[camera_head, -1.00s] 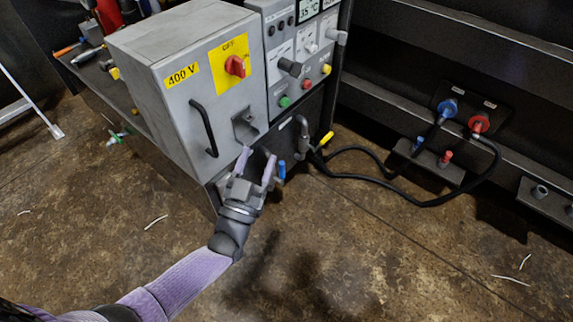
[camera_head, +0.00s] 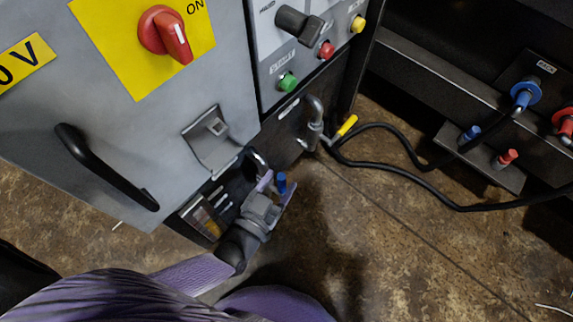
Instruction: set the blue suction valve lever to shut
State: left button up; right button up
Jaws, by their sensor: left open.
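The blue suction valve lever (camera_head: 282,182) is a short blue handle low on the front of the grey cabinet. It stands roughly upright, and its lower part and valve body are hidden by my gripper. My left gripper (camera_head: 277,187) is open at the lever, with one finger on the left side of the blue handle and the other on the right. I cannot tell whether either finger touches it. My right gripper is not in view.
The grey cabinet (camera_head: 85,135) has a black handle (camera_head: 105,168), a red rotary switch (camera_head: 166,34) and a latch bracket (camera_head: 217,137). A yellow lever (camera_head: 347,125) and black hoses (camera_head: 400,170) lie to the right. Blue (camera_head: 525,94) and red (camera_head: 564,122) connectors sit further right.

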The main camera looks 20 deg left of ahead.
pick_arm(q)
jog(key=shift+w+d+b, duration=0.15)
jog(key=shift+w, duration=0.7)
jog(key=shift+w+d+b, duration=0.1)
jog(key=shift+w+b, duration=0.05)
jog(key=shift+w, duration=0.65)
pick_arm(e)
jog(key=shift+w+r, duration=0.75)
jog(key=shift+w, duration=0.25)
pick_arm(q)
grip_shut()
